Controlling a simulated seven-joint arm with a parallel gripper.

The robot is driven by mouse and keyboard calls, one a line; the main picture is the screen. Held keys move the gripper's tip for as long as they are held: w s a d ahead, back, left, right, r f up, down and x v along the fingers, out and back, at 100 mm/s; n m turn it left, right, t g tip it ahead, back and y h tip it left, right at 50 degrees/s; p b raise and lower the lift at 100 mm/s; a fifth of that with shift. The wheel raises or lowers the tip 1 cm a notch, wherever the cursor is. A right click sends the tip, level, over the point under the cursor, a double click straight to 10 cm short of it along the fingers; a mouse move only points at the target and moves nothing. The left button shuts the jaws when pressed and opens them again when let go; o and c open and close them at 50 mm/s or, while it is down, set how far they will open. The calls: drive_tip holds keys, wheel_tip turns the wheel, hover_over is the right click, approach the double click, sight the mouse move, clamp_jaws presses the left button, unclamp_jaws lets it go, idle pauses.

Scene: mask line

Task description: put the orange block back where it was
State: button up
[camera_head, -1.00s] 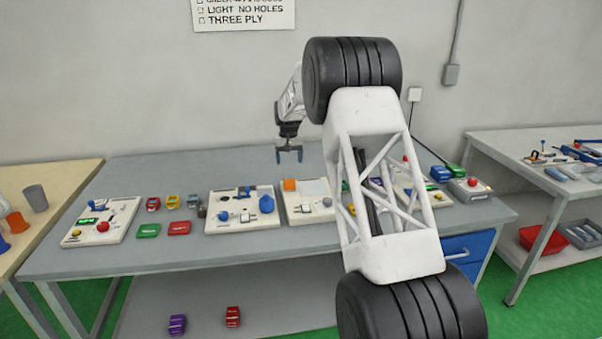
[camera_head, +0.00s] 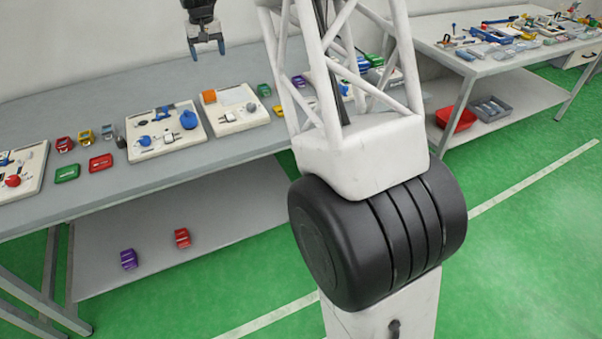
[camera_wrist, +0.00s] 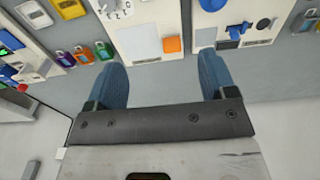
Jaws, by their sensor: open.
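The orange block (camera_head: 209,97) lies at the back left corner of a cream board (camera_head: 246,124) in the middle of the table. In the wrist view the orange block (camera_wrist: 173,45) sits at the board's edge, between my two blue fingers. My gripper (camera_head: 207,52) is open and empty above the table, behind the block in the head view. Its fingers also show in the wrist view (camera_wrist: 160,66), spread wide and apart from the block.
Another cream board with blue parts (camera_head: 160,148) stands left of the block's board. Small red (camera_head: 101,162) and green cases (camera_head: 67,173) lie further left. The table behind the boards is clear.

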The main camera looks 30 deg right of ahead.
drive_tip(key=s+r, duration=0.3)
drive_tip(key=s, duration=0.7)
drive_tip(key=s+d+r+t, duration=0.1)
drive_tip(key=s+r, duration=0.2)
drive_tip(key=s, duration=0.8)
drive_tip(key=s+r, duration=0.3)
drive_tip(key=s, duration=0.7)
drive_tip(key=s+f, duration=0.4)
drive_tip(key=s, duration=1)
drive_tip(key=s+f+t, duration=0.1)
drive_tip(key=s+f, duration=0.3)
drive_tip(key=s, duration=1.1)
drive_tip(key=shift+s+d, duration=0.15)
drive_tip(key=shift+d, duration=0.3)
drive_tip(key=shift+f, duration=0.1)
